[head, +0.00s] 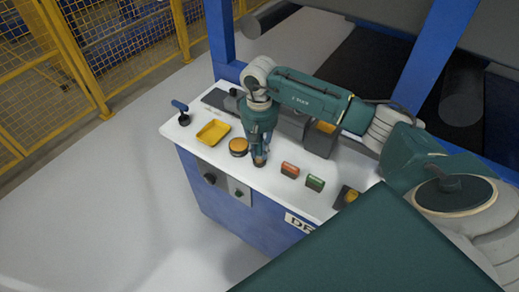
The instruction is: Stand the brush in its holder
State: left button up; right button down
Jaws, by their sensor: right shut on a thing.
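My right gripper (260,153) points down at the front edge of the white worktop. It is shut on a small tan and dark thing, which I take to be the brush (260,161); the fingers hide most of it. Its low end is by a small dark round shape at the worktop, perhaps the holder; I cannot tell whether the brush stands inside it. My left gripper is not in view.
On the white worktop (228,171) stand a yellow tray (213,132), a round orange-yellow tin (238,147), a red block (290,170) and a green block (315,183). A blue-handled tool (180,106) stands at the left end. Blue posts rise behind.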

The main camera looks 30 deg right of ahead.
jog(key=shift+f+b, duration=0.15)
jog(key=shift+b, duration=0.25)
dwell(0.4)
jog(key=c, duration=1.1)
grip_release()
jog(key=shift+r+p, duration=1.75)
jog(key=shift+r, duration=1.8)
